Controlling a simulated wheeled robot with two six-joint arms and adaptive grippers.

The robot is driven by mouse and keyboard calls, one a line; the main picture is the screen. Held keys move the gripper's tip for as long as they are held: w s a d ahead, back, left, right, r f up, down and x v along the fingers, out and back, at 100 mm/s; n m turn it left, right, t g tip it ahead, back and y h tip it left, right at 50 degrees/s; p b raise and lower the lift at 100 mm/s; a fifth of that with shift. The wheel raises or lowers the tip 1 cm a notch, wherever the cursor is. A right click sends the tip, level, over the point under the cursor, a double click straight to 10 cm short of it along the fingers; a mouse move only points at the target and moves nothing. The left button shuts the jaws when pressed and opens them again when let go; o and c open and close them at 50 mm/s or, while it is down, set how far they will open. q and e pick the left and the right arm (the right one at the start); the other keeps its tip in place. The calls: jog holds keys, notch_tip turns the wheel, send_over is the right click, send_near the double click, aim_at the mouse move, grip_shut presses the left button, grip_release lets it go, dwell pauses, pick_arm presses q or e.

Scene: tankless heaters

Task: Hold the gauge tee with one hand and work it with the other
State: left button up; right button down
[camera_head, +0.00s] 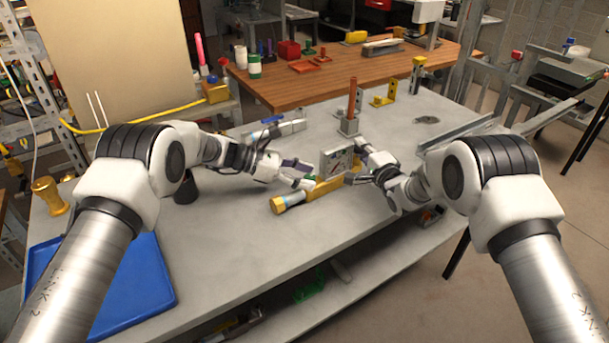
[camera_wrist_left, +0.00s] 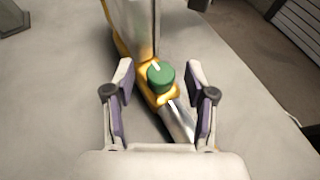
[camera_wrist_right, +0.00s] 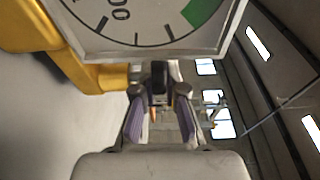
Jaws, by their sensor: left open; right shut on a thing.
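The gauge tee (camera_head: 325,188) lies on the grey bench, with a yellow body, a square white gauge and a silver pipe with a yellow end. My right gripper (camera_head: 353,178) is shut on the tee's right end. In the right wrist view the gauge face (camera_wrist_right: 145,22) fills the top, above the fingers (camera_wrist_right: 158,82). My left gripper (camera_head: 310,180) is open at the tee's left side. In the left wrist view its fingers (camera_wrist_left: 162,88) stand apart on either side of a green knob (camera_wrist_left: 160,76) with a white mark. Contact with the knob is not visible.
A grey block with an upright copper-coloured pipe (camera_head: 351,100) stands behind the tee. A blue tray (camera_head: 135,285) and a brass part (camera_head: 50,196) are at the left. A dark cup (camera_head: 186,188) is near my left arm. The bench front is clear.

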jog(key=shift+d, duration=0.1)
pick_arm(q)
jog(key=v, duration=1.2)
pick_arm(e)
jog(key=c, duration=1.2)
grip_release()
jog(key=shift+o, duration=0.2)
